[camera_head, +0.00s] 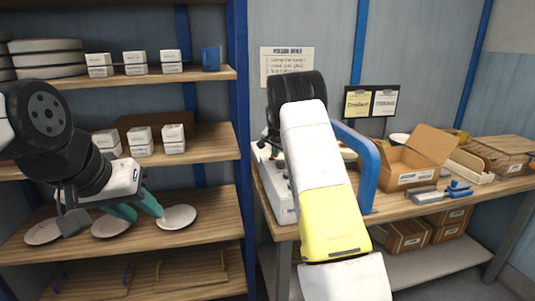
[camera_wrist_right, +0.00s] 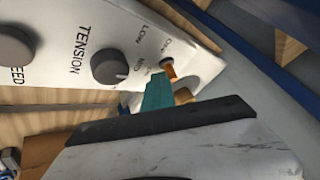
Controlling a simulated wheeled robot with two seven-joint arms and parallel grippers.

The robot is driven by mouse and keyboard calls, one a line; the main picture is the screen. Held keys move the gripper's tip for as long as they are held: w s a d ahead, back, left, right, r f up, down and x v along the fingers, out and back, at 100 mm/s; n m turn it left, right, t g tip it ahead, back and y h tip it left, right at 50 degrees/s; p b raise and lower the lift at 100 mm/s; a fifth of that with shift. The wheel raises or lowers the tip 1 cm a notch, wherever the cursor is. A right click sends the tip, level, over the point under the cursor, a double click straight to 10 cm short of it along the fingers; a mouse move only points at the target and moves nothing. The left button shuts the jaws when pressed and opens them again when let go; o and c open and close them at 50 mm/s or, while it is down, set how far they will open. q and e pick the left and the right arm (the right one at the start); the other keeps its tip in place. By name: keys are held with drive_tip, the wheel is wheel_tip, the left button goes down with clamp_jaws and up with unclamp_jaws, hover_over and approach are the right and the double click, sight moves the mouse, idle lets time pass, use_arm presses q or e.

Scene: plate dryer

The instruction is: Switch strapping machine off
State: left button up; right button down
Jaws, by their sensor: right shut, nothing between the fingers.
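The strapping machine's white control box (camera_head: 275,190) stands on the left end of the table, partly behind my right arm. In the right wrist view its panel (camera_wrist_right: 85,20) shows a dark TENSION knob (camera_wrist_right: 110,65) and another dark knob (camera_wrist_right: 12,45) at the left edge. A small switch (camera_wrist_right: 168,66) with an orange part sits near the panel's corner, under a blurred label. My right gripper (camera_wrist_right: 160,93) is shut and empty, its teal tip just below this switch; contact cannot be told. My left gripper (camera_head: 138,207) appears open, in front of the lower shelf's plates.
A blue arch (camera_head: 366,165) stands right of my right arm. An open cardboard box (camera_head: 412,165) and a grey-blue tool (camera_head: 440,192) lie further right on the table. Shelves at left hold white plates (camera_head: 177,217), small boxes and a blue cup (camera_head: 210,58).

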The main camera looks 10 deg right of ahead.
drive_tip(key=shift+a+r, duration=0.1)
drive_tip(key=shift+a, duration=0.65)
drive_tip(key=shift+d, duration=0.1)
drive_tip(key=shift+d+f, duration=0.35)
drive_tip(key=shift+d, duration=0.3)
